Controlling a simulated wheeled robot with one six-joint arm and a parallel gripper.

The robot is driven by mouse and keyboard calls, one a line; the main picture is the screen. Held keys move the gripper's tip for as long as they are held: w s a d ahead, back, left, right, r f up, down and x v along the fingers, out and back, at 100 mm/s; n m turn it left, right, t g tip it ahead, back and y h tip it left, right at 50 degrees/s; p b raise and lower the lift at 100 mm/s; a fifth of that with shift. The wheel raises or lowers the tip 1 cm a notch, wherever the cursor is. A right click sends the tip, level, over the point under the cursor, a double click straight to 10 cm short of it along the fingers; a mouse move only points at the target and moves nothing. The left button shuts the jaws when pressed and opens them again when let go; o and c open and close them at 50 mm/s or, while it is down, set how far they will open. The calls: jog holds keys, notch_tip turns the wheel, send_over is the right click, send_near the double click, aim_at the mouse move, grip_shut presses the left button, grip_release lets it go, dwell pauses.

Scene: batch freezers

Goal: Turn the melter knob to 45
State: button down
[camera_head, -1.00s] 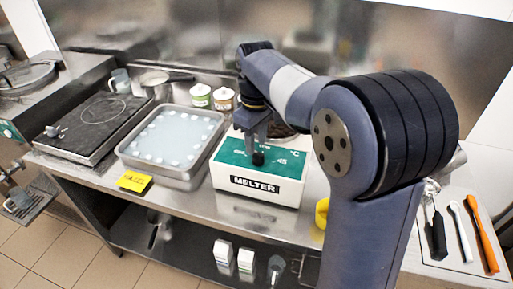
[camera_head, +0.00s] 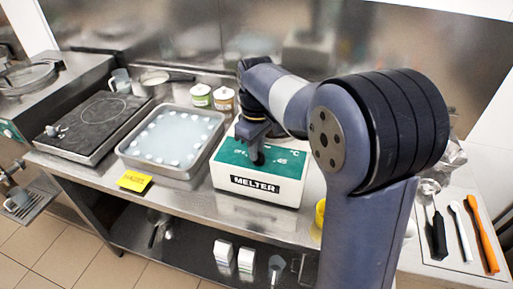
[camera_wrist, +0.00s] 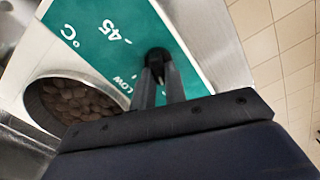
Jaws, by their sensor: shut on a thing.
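The melter (camera_head: 258,185) is a white box with a green top panel and a "MELTER" label, standing on the steel counter. Its black knob (camera_wrist: 157,57) sits on the green panel, with "45", "LOW" and "°C" markings beside it in the wrist view. My gripper (camera_wrist: 159,75) is shut on the knob from above. In the head view my gripper (camera_head: 256,158) reaches down onto the panel and mostly hides the knob. The knob's pointer cannot be made out.
A round well with brown pieces (camera_wrist: 72,100) opens in the melter beside the panel. A steel tray (camera_head: 165,180) with white pieces stands left of the melter, near two small tubs (camera_head: 201,96). Spatulas (camera_head: 482,235) lie on the right.

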dwell(0.4)
jog(key=m+p, duration=0.1)
jog(key=m, duration=0.2)
jog(key=shift+d+r+p, duration=0.1)
jog(key=shift+r+p, duration=0.05)
jog(key=shift+p, duration=0.15)
jog(key=m+p, duration=0.1)
jog(key=m, duration=0.2)
jog(key=shift+w+m, duration=0.1)
jog(key=shift+m, duration=0.2)
jog(key=m+p, duration=0.1)
jog(key=m, duration=0.2)
jog(key=shift+d+m, duration=0.15)
jog(key=shift+m, duration=0.15)
jog(key=m+p, duration=0.1)
jog(key=m, duration=0.2)
jog(key=shift+d+m, duration=0.1)
jog(key=shift+m, duration=0.2)
jog(key=m+p, duration=0.1)
jog(key=m, duration=0.6)
jog(key=shift+d, duration=0.15)
jog(key=m, duration=0.3)
jog(key=shift+s+m+p, duration=0.2)
jog(key=shift+m+p, duration=0.1)
jog(key=shift+m, duration=1.7)
